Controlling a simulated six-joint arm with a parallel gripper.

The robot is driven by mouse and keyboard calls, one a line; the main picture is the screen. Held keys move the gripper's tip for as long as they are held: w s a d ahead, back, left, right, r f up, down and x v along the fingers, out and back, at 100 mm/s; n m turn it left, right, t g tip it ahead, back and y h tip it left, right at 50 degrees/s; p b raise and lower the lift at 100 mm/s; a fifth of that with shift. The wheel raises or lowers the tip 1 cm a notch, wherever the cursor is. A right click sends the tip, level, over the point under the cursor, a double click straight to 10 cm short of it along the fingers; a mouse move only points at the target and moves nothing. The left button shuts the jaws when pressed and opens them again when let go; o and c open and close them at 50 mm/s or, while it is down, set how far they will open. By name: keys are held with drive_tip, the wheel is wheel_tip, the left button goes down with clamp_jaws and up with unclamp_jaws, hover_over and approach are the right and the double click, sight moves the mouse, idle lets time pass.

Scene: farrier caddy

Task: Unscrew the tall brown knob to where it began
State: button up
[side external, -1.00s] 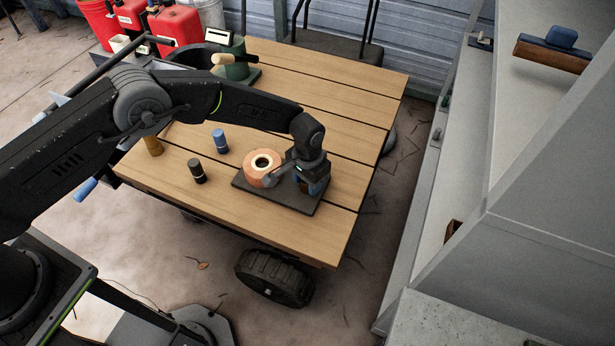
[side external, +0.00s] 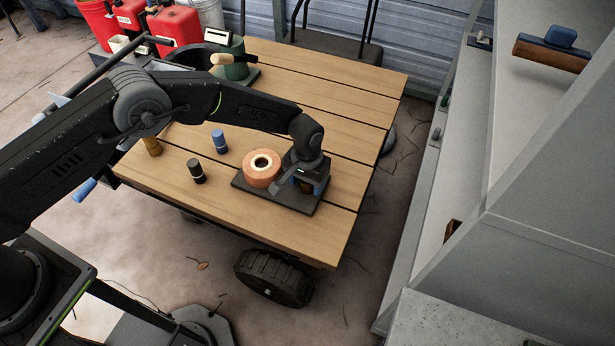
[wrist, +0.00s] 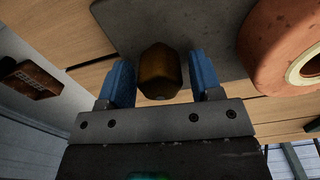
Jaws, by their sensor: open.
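The tall brown knob (wrist: 160,72) stands on the dark base plate (wrist: 195,25) in the wrist view, between the two blue fingers of my gripper (wrist: 163,82). A gap shows on each side of the knob, so the fingers are apart from it. In the side view my gripper (side external: 306,187) is low over the right part of the plate (side external: 248,189), with the knob mostly hidden behind it. The join between knob and plate is hidden.
A round orange-pink piece with a pale-rimmed hole (side external: 262,169) sits on the plate just left of my gripper. A black cylinder (side external: 197,171), a blue cylinder (side external: 220,141) and a yellow-brown one (side external: 153,146) stand on the wooden table (side external: 240,225). The table's right side is clear.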

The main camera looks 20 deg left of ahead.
drive_tip(key=shift+r, duration=2.55)
drive_tip(key=shift+r, duration=0.25)
drive_tip(key=s+a+r+t, duration=0.1)
drive_tip(key=s+a+r, duration=0.1)
drive_tip(key=a+r, duration=0.5)
drive_tip(key=s+a+r+t, duration=0.1)
drive_tip(key=s+a+r, duration=0.1)
drive_tip(key=r, duration=0.9)
drive_tip(key=s+a+r+t, duration=0.1)
drive_tip(key=s+a+r, duration=0.1)
drive_tip(key=a+r, duration=0.5)
drive_tip(key=s+a+r+t, duration=0.1)
drive_tip(key=s+a+r, duration=0.3)
drive_tip(key=s+r, duration=0.5)
drive_tip(key=s+a+f, duration=0.1)
drive_tip(key=s+a, duration=0.1)
drive_tip(key=s, duration=0.5)
drive_tip(key=s+a+f+n+t, duration=0.1)
drive_tip(key=s+a, duration=0.1)
drive_tip(key=s, duration=0.4)
drive_tip(key=shift+s+a+t, duration=0.3)
drive_tip(key=shift+s+a, duration=0.05)
